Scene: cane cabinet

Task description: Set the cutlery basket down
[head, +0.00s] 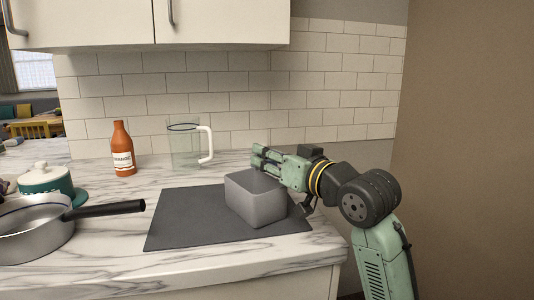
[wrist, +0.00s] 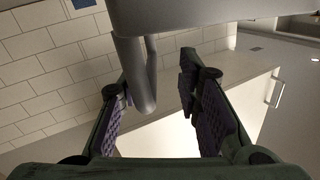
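The grey cutlery basket (head: 256,199) is upright on the dark mat (head: 180,218) on the counter, as far as the head view shows. My gripper (head: 259,157) is at its upper rim, reaching in from the right. In the wrist view, the fingers of my gripper (wrist: 158,80) are spread apart. The grey wall of the basket (wrist: 200,16) fills the top of that view. A rounded grey bar (wrist: 140,75), apparently part of the basket, lies between the fingers, close to the left one. A clear gap shows beside the right finger. The basket's inside is hidden.
A clear jug (head: 184,147) with a white handle and an orange bottle (head: 122,150) stand behind the mat. A pan (head: 35,234) points its black handle (head: 105,209) towards the mat. A teal lidded pot (head: 45,180) is at left. The mat's left part is clear.

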